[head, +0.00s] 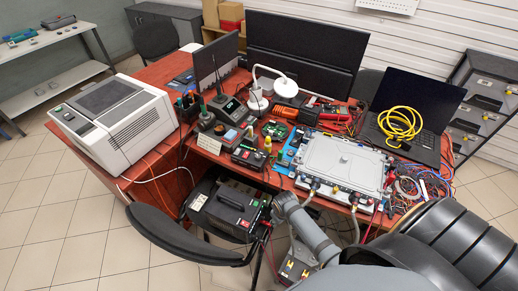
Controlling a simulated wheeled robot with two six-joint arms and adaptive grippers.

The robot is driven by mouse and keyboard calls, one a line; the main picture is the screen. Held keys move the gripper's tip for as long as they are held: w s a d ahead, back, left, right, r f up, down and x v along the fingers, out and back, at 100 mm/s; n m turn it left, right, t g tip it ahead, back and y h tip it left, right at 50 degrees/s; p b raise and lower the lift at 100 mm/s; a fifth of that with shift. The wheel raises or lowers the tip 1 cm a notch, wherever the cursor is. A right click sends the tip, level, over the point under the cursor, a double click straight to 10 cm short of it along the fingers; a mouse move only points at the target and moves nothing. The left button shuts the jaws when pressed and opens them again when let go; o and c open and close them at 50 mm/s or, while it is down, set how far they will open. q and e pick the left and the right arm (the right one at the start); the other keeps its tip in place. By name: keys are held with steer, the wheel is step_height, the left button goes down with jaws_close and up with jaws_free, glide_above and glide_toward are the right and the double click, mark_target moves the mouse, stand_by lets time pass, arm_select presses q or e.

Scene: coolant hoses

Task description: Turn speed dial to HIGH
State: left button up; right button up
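No speed dial can be told for certain, and no HIGH marking is readable at this size. A grey metal housing (345,165) with hose fittings along its front edge lies flat on the desk. A black case (230,207) with a handle and small coloured parts sits under the desk's front edge, by the chair. Small bench devices (230,109) with controls stand left of the housing; their knobs are too small to read. A grey link of my arm reaches up in front of the desk. No gripper fingers show, so neither gripper can be seen.
A white machine (115,115) stands on the left of the red-brown desk. A dark chair (185,235) stands in front. A laptop (415,100) with a coiled yellow cable (400,124) is at the right. Loose wires clutter the right edge. Floor is clear at left.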

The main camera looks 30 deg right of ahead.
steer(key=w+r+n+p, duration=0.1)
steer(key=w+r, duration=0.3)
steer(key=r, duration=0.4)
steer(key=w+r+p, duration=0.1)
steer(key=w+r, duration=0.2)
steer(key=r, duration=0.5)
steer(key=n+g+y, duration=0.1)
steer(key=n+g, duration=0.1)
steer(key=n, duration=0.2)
glide_toward(258, 156)
arm_select(q)
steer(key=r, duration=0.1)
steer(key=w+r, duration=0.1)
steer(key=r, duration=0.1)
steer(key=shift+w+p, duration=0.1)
steer(key=shift+p, duration=0.2)
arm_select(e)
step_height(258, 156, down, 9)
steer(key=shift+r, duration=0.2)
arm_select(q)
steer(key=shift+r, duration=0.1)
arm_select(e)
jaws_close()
